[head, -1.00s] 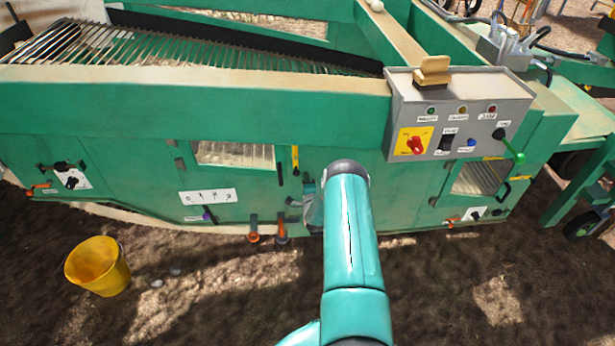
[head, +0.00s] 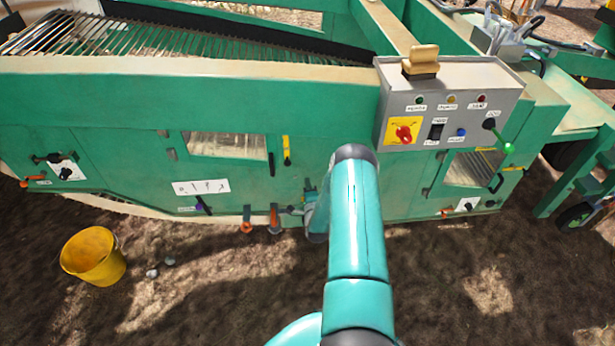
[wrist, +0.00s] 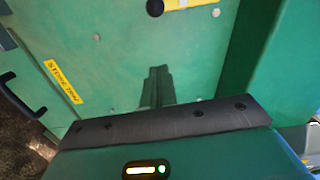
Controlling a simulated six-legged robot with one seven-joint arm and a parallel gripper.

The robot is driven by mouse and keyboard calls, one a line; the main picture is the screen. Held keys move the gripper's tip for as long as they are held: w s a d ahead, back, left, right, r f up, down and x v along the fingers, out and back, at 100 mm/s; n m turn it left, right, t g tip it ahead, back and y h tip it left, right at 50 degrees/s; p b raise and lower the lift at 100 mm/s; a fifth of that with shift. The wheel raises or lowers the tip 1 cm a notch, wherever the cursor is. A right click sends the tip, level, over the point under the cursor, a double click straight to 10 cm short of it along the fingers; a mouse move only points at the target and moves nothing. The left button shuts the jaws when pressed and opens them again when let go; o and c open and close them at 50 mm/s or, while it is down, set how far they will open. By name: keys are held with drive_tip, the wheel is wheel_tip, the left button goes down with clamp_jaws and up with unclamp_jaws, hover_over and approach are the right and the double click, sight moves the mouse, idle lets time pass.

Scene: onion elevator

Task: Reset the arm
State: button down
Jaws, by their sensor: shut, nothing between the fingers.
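My gripper (wrist: 158,85) shows in the wrist view as a narrow dark shape beyond the dark edge of my teal hand. It looks shut and empty, in front of a green panel (wrist: 115,60). In the head view my arm reaches forward and bends down close to the side of the green machine (head: 230,105). My gripper end there is mostly hidden behind the arm, just right of two orange-handled levers (head: 274,219). I cannot tell whether it touches the panel.
A grey control box (head: 450,105) with a red knob (head: 403,133) and a green-tipped lever (head: 503,142) is at the upper right. A yellow bucket (head: 92,257) stands on the soil at the left. The soil around my arm is otherwise open.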

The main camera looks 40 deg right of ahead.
drive_tip(key=shift+v, duration=0.95)
drive_tip(key=w+a+r+n+y, duration=0.1)
drive_tip(key=w+a+r+n, duration=0.15)
drive_tip(key=r, duration=0.35)
drive_tip(key=w+a+r+n+g+y, duration=0.1)
drive_tip(key=w+a+r+n+y, duration=0.1)
drive_tip(key=w+r+n, duration=0.3)
drive_tip(key=w+a+r+y, duration=0.1)
drive_tip(key=w+a+r, duration=0.1)
drive_tip(key=r, duration=0.5)
drive_tip(key=s+a+r+n+g+y, duration=0.1)
drive_tip(key=s+a+r+n+g, duration=0.15)
drive_tip(key=a+r, duration=0.45)
drive_tip(key=s+a+r+n+g+y, duration=0.1)
drive_tip(key=a+r+n, duration=0.35)
drive_tip(key=r, duration=0.45)
drive_tip(key=s+a+r+n+g+y, duration=0.2)
drive_tip(key=s+a+r+n, duration=0.2)
drive_tip(key=s+a+r, duration=0.85)
drive_tip(key=s+a+n+g, duration=0.1)
drive_tip(key=s+a+n, duration=0.1)
drive_tip(key=s, duration=0.8)
drive_tip(key=s+a+n+g+y, duration=0.1)
drive_tip(key=s+a+n+g, duration=0.1)
drive_tip(key=s, duration=0.8)
drive_tip(key=shift+s+a+n, duration=0.3)
drive_tip(key=shift+a+n, duration=0.35)
drive_tip(key=shift+a, duration=0.4)
